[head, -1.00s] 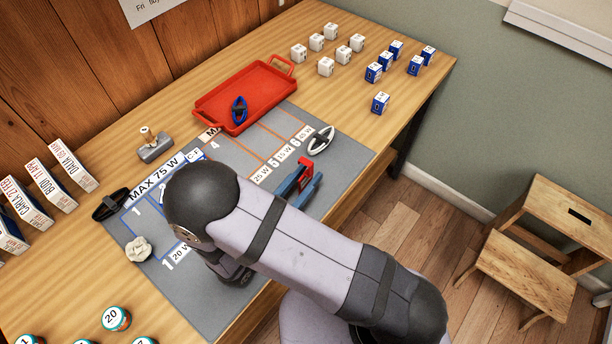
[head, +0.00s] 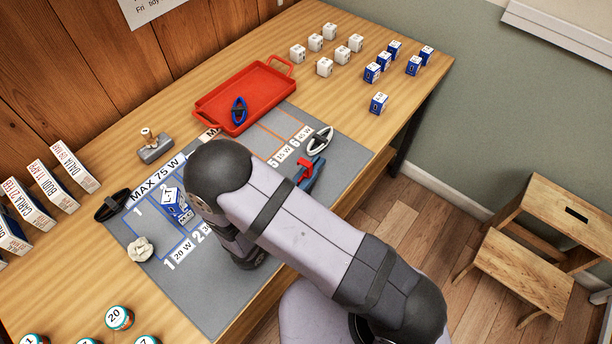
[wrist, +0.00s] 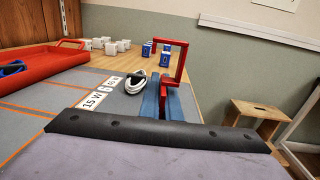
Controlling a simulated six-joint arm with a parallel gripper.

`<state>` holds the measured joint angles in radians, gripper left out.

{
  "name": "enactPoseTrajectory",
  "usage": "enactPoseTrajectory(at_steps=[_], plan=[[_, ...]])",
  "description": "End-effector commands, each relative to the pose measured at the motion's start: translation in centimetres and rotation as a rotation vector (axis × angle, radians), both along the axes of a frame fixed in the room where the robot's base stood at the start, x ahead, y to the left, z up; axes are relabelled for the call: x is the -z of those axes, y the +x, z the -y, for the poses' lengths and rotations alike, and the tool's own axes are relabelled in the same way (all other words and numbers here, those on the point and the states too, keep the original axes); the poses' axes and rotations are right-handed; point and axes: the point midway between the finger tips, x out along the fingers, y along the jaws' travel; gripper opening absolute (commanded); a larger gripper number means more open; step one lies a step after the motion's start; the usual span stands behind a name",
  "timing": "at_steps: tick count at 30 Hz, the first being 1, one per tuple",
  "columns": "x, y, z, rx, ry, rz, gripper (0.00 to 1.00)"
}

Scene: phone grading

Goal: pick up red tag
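The red tag (head: 303,170) shows as a small red piece at my gripper's blue fingers in the head view. In the wrist view the red tag (wrist: 186,62) is a thin, upright red rectangular loop. Its lower part runs down between the two blue fingers. My gripper (head: 312,172) reaches out beyond my wrist, over the right part of the grey mat. In the wrist view my gripper (wrist: 164,98) has its fingers close together and appears shut on the tag. The fingers' lower ends are hidden by my wrist's dark rim.
A white cable coil (head: 320,139) lies just beyond the gripper on the grey mat (head: 195,300). A red tray (head: 270,85) holds a blue coil (head: 239,110). A blue box (head: 171,200) stands left of my wrist. Several white and blue boxes stand at the far right.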

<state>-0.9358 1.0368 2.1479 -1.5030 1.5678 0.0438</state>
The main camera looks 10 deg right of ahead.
Motion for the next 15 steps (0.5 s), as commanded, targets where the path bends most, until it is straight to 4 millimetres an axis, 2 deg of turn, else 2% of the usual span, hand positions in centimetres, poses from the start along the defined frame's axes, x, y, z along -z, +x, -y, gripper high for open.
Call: enactPoseTrajectory(at_steps=[8,15], plan=[[-0.3,0.0,0.0,0.000,0.001,0.001,0.00],[-1.7,0.0,-0.1,0.000,0.002,0.002,0.00]])
